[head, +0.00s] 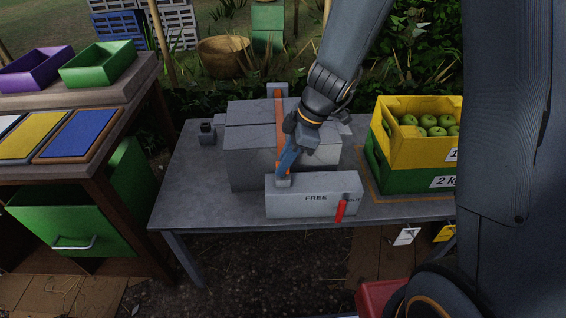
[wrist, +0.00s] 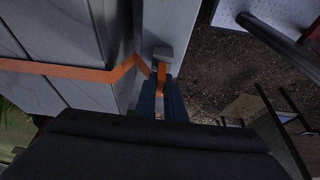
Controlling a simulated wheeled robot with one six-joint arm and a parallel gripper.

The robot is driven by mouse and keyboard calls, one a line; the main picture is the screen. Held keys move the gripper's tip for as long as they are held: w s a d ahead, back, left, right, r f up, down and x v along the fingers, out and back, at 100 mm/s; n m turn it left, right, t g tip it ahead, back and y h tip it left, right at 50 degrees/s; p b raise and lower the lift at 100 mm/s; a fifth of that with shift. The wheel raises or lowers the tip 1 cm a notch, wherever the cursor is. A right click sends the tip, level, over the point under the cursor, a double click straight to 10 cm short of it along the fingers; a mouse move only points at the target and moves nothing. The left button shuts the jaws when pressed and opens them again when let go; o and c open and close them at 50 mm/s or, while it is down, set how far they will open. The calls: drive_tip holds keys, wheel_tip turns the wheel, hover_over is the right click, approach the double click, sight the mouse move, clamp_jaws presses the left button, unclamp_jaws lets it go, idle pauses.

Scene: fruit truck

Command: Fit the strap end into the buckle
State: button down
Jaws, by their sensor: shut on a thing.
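The orange strap (head: 279,115) runs over the top of a grey crate (head: 240,150) and down its front; in the wrist view the strap (wrist: 90,72) crosses the crate and bends at my gripper. My gripper (head: 284,172) points down at the front of the crate. In the wrist view its blue fingers (wrist: 163,92) are shut on the strap end (wrist: 161,74). The small grey buckle (head: 283,183) sits on the top left of a grey box (head: 310,207) marked FREE. The strap end is right at the buckle (wrist: 162,53); I cannot tell whether it is inside.
A red lever (head: 341,208) is on the front box's right side, partly covering a second word. A yellow-and-green crate of green apples (head: 375,150) stands right on the grey table (head: 190,185). A small dark-topped block (head: 207,134) stands left. The table's left front is clear.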

drive_tip(key=shift+f+b, duration=0.35)
drive_tip(key=shift+b, duration=0.1)
drive_tip(key=c, duration=1.8)
unclamp_jaws()
drive_tip(key=shift+o, duration=0.2)
drive_tip(key=v, duration=0.7)
drive_tip(key=shift+d+r, duration=0.2)
drive_tip(key=shift+r, duration=0.15)
drive_tip(key=s+d+r+m+h+p, duration=0.2)
drive_tip(key=s+d+r+m+p, duration=0.1)
drive_tip(key=s+d+m, duration=0.2)
drive_tip(key=s+d+r+m+h+p, duration=0.2)
drive_tip(key=s+d+r+m+p, duration=0.2)
drive_tip(key=s+m, duration=0.6)
drive_tip(key=d+m, duration=0.2)
drive_tip(key=shift+d+m+p, duration=0.3)
drive_tip(key=shift+d+m, duration=0.05)
drive_tip(key=shift+m, duration=0.05)
